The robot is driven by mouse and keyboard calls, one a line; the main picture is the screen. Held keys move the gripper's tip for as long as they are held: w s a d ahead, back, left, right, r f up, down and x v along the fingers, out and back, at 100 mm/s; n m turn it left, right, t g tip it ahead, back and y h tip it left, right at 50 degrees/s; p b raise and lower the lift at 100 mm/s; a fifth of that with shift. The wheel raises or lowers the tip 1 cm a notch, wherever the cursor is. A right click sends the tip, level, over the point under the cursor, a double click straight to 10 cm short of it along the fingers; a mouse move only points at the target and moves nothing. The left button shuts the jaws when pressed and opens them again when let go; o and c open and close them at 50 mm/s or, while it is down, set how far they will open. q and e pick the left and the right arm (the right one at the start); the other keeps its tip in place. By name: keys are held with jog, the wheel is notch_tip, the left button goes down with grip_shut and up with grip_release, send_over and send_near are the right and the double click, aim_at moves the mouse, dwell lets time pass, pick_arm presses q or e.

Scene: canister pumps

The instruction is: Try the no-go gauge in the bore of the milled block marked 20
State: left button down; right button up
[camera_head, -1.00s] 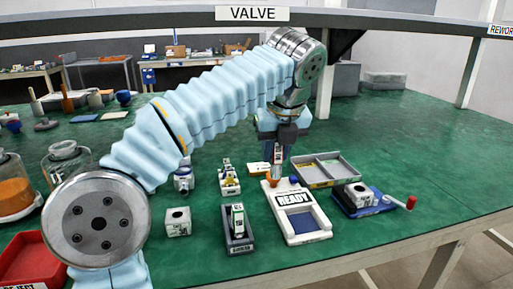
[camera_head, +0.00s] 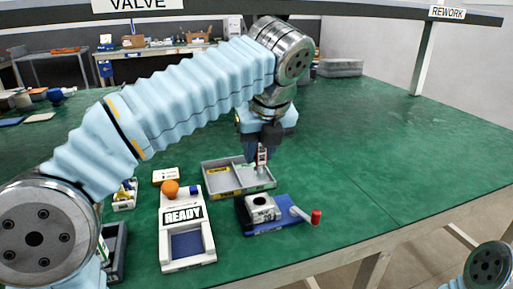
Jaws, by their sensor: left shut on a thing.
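My left gripper (camera_head: 262,146) points down and is shut on a small gauge (camera_head: 262,158) with a white label and a dark red mark. The gauge hangs over the right part of the grey tray, behind the vise; its lower end is hard to make out. A milled block (camera_head: 262,207) with a round bore on top sits in a blue vise (camera_head: 290,213) with a red-knobbed crank. The gauge is apart from the block. The block's marking is too small to read. My right gripper is out of view.
A white READY stand (camera_head: 173,250) with an orange ball (camera_head: 170,188) is left of the vise. The divided grey tray (camera_head: 222,194) lies behind. A dark holder (camera_head: 115,245) is partly hidden by my left arm. The green table is clear on the right.

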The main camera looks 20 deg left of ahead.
aim_at(259, 178)
pick_arm(q)
jog(key=shift+f, duration=0.1)
jog(key=shift+f+b, duration=1.5)
jog(key=shift+f, duration=0.9)
jog(key=shift+p, duration=0.4)
jog(key=shift+p, duration=0.4)
jog(key=shift+f+b, duration=0.9)
jog(key=shift+f, duration=0.5)
